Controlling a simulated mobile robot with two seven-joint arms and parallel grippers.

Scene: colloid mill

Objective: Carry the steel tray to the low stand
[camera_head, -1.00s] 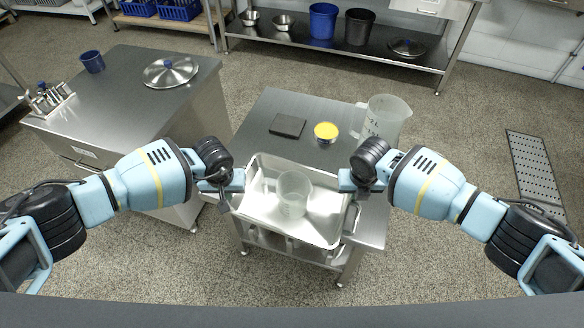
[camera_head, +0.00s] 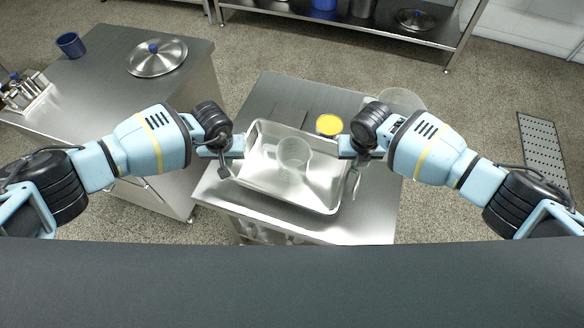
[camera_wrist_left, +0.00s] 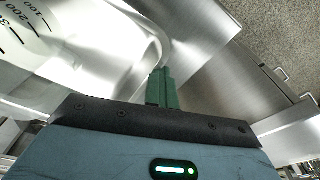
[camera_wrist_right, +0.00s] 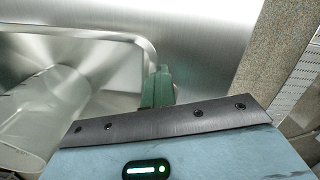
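The steel tray (camera_head: 262,187) is a shallow rectangular pan with a clear beaker (camera_head: 294,157) upright in it. It is over the front part of a low steel table (camera_head: 218,190), which looks like the low stand; I cannot tell whether it touches the top. My left gripper (camera_head: 238,147) is at the tray's left rim and my right gripper (camera_head: 347,147) at its right rim. Both look shut on the tray's sides. The green fingers also show against the tray's edge in the left wrist view (camera_wrist_left: 163,88) and the right wrist view (camera_wrist_right: 158,88).
A yellow-topped tub (camera_head: 329,125) and a dark flat pad (camera_head: 290,115) are just behind the tray. A translucent jug (camera_head: 403,98) is partly hidden behind my right gripper. A workbench with a domed lid (camera_head: 157,58) stands at left.

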